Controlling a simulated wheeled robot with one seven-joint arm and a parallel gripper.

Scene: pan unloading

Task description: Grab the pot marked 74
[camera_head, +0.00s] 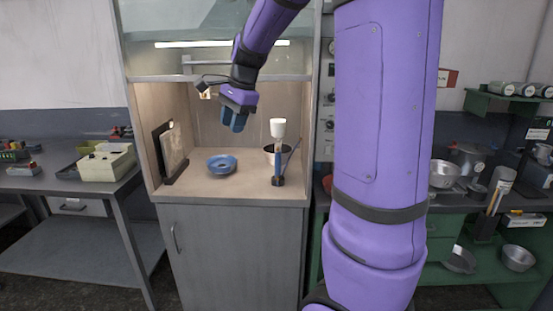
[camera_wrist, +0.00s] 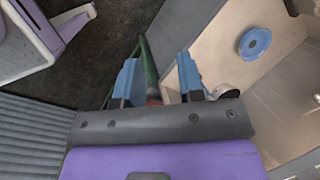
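No marking 74 is legible in either view, so I cannot tell which pot carries it. In the wrist view a round metal thing (camera_wrist: 228,90) shows partly behind the right finger. Other metal pots stand on the right bench: a bowl-shaped one (camera_head: 445,174) and a taller one (camera_head: 467,152). More lie on the lower shelf, one at the right (camera_head: 517,258). My gripper (camera_head: 235,120) hangs in the booth opening above the floor, open and empty; its blue fingers (camera_wrist: 157,80) stand apart.
A blue dish (camera_head: 221,164) lies on the booth floor. The stand with the white cup (camera_head: 278,128) is to its right, and a framed panel (camera_head: 172,152) leans at the left. A grey table (camera_head: 60,182) holds a beige box (camera_head: 106,162). My arm hides part of the right bench.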

